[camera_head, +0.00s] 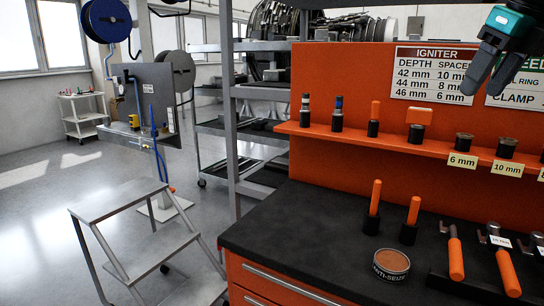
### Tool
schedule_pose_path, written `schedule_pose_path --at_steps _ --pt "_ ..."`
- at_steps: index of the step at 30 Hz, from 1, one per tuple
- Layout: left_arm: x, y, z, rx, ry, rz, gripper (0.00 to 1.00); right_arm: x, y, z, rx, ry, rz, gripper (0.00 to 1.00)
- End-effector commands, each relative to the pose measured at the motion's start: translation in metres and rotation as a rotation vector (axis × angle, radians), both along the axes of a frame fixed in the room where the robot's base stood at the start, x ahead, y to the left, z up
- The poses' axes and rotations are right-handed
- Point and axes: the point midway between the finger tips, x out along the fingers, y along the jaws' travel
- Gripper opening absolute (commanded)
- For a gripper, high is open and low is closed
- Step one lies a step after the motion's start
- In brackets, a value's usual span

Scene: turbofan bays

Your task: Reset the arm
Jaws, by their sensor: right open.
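My right gripper (484,72) hangs at the top right, in front of the orange back panel (340,80) and partly over the igniter sign (432,73). It is dark with a teal band. Its fingers point down and left, are apart and hold nothing. It is above the orange shelf (400,147) and touches nothing that I can make out. The rest of its arm is cut off by the frame edge. My left gripper is not in view.
The black bench top (300,235) carries orange-handled tools (455,258) and a round anti-seize tin (391,263). Small parts and labelled cups (463,142) stand on the shelf. A grey step stool (120,195) stands left of the bench; the floor beyond is open.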

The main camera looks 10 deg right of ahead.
Motion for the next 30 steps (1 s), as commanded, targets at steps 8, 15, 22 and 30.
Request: schedule_pose_path --at_steps 8,15,22,30 --pt "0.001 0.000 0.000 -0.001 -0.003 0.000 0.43 0.058 0.111 -0.079 0.183 -0.006 0.284 0.58" --pt "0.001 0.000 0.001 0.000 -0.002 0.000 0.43 0.071 0.236 -0.157 0.552 0.002 0.490 0.58" --pt "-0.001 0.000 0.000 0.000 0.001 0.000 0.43 0.050 0.333 -0.207 1.028 0.036 0.509 0.58" --pt "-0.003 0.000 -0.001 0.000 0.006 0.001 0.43 0.029 0.384 -0.241 1.598 0.095 0.239 0.58"
